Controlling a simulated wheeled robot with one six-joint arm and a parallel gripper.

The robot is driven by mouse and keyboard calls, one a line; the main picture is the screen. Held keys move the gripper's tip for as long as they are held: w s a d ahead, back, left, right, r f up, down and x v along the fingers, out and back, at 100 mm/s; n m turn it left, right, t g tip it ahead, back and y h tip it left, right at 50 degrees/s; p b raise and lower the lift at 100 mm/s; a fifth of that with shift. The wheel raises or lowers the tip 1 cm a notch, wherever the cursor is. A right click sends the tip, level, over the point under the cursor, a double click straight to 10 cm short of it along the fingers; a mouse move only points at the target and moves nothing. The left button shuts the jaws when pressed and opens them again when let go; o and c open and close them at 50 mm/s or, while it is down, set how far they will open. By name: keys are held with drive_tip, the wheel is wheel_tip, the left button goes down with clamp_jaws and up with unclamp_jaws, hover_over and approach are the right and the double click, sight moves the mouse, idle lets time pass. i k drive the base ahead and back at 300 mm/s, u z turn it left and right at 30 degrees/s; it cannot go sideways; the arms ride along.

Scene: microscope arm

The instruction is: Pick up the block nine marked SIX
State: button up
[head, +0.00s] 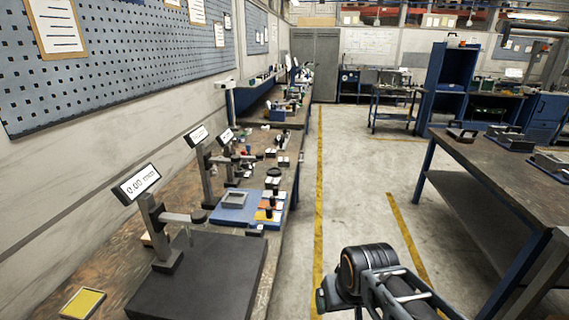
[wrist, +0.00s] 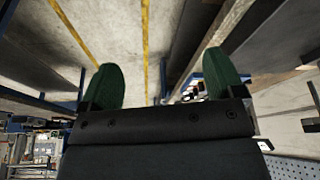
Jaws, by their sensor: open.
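I cannot make out a block marked SIX in either view; any markings on the small objects are too small to read. Several small items sit on and around a blue mat (head: 233,219) on the left workbench in the head view. A small dark block (head: 256,231) lies near the mat's front edge. My gripper (wrist: 162,72) shows in the wrist view with its two green fingers wide apart and nothing between them. In the head view my arm is over the aisle, right of the bench, away from these items.
A black slab (head: 212,275) with a gauge stand and a display (head: 136,184) fills the bench's near end. A yellow-topped tray (head: 83,303) lies at its left. More gauge stands line the wall side. The aisle floor (head: 352,185) is clear; another table (head: 500,175) stands right.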

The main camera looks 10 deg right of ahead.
sight(283, 162)
drive_tip(key=u, duration=0.3)
drive_tip(key=k, duration=0.4)
drive_tip(key=z, duration=0.6)
drive_tip(key=i, duration=0.85)
drive_tip(key=z, duration=0.7)
drive_tip(key=i, duration=1.1)
drive_tip(key=u, duration=0.8)
drive_tip(key=i, duration=0.9)
drive_tip(key=u, duration=1.35)
drive_tip(key=i, duration=0.2)
drive_tip(key=z, duration=0.05)
